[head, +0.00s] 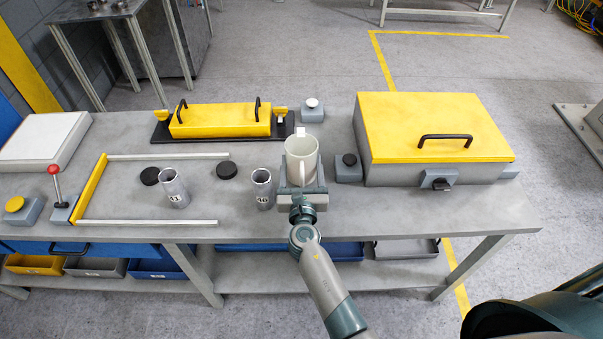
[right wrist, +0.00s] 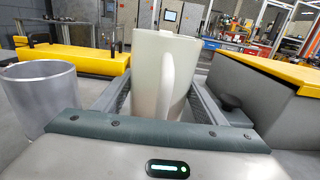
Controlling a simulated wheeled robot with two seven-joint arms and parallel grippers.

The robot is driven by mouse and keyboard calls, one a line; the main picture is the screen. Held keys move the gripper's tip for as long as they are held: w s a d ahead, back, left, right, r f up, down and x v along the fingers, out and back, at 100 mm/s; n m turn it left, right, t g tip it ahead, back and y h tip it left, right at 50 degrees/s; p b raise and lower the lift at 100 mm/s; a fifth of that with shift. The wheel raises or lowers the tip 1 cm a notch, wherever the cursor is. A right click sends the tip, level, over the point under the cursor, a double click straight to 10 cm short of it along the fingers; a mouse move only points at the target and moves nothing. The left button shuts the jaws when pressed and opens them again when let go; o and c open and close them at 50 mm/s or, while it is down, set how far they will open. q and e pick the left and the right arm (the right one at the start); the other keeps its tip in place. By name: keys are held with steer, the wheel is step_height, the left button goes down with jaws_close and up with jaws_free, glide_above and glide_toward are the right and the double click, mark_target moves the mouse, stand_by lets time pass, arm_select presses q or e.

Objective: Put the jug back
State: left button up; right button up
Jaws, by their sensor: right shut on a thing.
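The white jug (head: 300,155) is upright at the middle of the grey table, with its handle turned toward my right gripper (head: 303,186). My right gripper is shut on the jug, one finger on each side of its body. In the right wrist view the jug (right wrist: 185,70) stands between the fingers, and its lower part is hidden by the gripper. I cannot tell whether its base touches the table. My left gripper is not in view.
Metal cylinders (head: 262,192) (head: 173,190) stand left of the jug, with black discs (head: 227,171) near them. A yellow-lidded box (head: 433,125) and a black-knobbed block (head: 348,168) are to the right. A yellow cover with handles (head: 220,120) and a white-knobbed block (head: 312,112) lie behind.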

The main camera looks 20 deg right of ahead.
steer(key=shift+f+b, duration=1.35)
steer(key=shift+f, duration=0.25)
steer(key=shift+f, duration=0.2)
steer(key=o, duration=1.3)
steer(key=shift+s+r, duration=0.1)
steer(key=shift+r, duration=0.1)
steer(key=v, duration=1.2)
